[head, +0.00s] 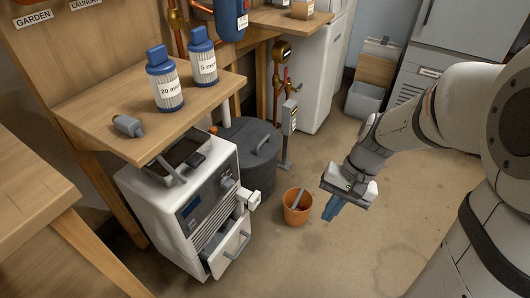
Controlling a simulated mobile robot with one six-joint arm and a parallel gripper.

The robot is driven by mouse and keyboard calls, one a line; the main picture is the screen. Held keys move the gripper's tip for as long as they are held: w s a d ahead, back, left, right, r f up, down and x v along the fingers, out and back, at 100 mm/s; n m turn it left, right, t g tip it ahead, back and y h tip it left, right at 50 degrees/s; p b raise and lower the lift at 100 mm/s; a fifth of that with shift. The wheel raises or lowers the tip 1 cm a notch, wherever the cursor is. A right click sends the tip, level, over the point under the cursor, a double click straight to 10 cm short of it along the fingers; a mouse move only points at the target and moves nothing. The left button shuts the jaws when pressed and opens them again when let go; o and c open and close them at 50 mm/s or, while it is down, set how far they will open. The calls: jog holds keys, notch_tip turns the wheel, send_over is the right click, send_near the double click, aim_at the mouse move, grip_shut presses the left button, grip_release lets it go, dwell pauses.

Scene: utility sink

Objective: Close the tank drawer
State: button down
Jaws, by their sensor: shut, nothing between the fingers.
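The white appliance (188,208) stands on the floor at the lower left, partly under a wooden shelf. Its tank drawer (222,262) is low on the front face and sticks out partway, with a grey bar handle (238,246) across its front. A dark gap shows behind the drawer front. My gripper (331,212) is shut and empty, pointing down over the floor to the right of the drawer and apart from it.
A terracotta pot (297,208) with something grey in it stands between the drawer and my gripper. A dark lidded bin (250,150) is behind the appliance. Two blue-capped filters (166,85) stand on the shelf (95,108).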

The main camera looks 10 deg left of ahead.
aim_at(243, 220)
jog(key=w+a+f+m+g+y+p, duration=0.1)
jog(key=w+a+f+m+y, duration=0.45)
jog(key=f, duration=0.35)
jog(key=w+a+f+m+y+p, duration=0.2)
jog(key=w+a+f+m+y, duration=0.2)
jog(key=w+a+f+y, duration=0.3)
notch_tip(243, 220, down, 24)
jog(key=d+m+t+p, duration=0.2)
jog(key=m+t, duration=0.8)
jog(key=m, duration=0.1)
jog(key=shift+y, duration=0.25)
jog(key=b+x, duration=0.3)
jog(key=x, duration=1.1)
jog(key=shift+s+b, duration=0.15)
jog(key=shift+b, duration=0.2)
